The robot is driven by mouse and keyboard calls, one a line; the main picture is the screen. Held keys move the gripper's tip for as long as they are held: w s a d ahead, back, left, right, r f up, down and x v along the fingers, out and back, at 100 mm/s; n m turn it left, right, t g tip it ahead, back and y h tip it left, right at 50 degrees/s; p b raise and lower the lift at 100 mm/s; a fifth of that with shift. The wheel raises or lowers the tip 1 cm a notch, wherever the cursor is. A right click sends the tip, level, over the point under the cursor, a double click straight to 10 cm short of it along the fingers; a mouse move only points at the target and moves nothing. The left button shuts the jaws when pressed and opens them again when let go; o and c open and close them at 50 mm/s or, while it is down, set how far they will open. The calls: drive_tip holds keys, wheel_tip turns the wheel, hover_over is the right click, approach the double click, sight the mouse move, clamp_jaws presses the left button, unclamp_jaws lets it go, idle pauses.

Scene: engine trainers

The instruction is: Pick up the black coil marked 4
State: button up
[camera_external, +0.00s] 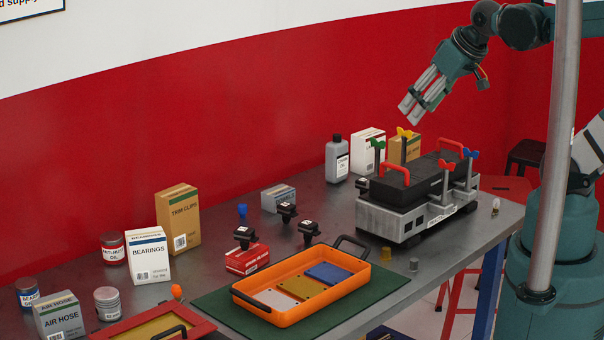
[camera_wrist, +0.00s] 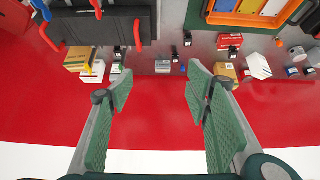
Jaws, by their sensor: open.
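Several small black coils with white labels are on the grey table; the marks are too small to read, so I cannot tell which is 4. In the external view, one coil (camera_external: 287,211) stands mid-table, one (camera_external: 309,231) is nearer the orange tray, one (camera_external: 244,236) is at the red box, and one (camera_external: 362,186) is beside the engine. The wrist view also shows small black coils (camera_wrist: 188,38) near its top. My gripper (camera_external: 410,113) is open and empty, high above the engine's back side; its fingers spread in the wrist view (camera_wrist: 156,82).
A grey and black engine (camera_external: 395,215) with red handles and coloured wing-top tools stands at right. An orange tray (camera_external: 287,318) lies on a green mat (camera_external: 212,302) in front. Boxes, cans and a grey bottle (camera_external: 337,160) line the back by the red wall (camera_external: 220,110).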

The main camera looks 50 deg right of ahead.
drive_tip(key=shift+c, duration=0.7)
drive_tip(key=shift+w, duration=0.15)
drive_tip(key=n+g+h+b, duration=0.5)
drive_tip(key=n+g+b, duration=0.15)
drive_tip(key=n, duration=1.25)
hover_over(288, 210)
drive_tip(key=w+a, duration=0.2)
wheel_tip(288, 210, down, 28)
drive_tip(key=shift+s+d, duration=0.15)
drive_tip(key=shift+d, duration=0.1)
drive_tip(key=shift+f, duration=0.15)
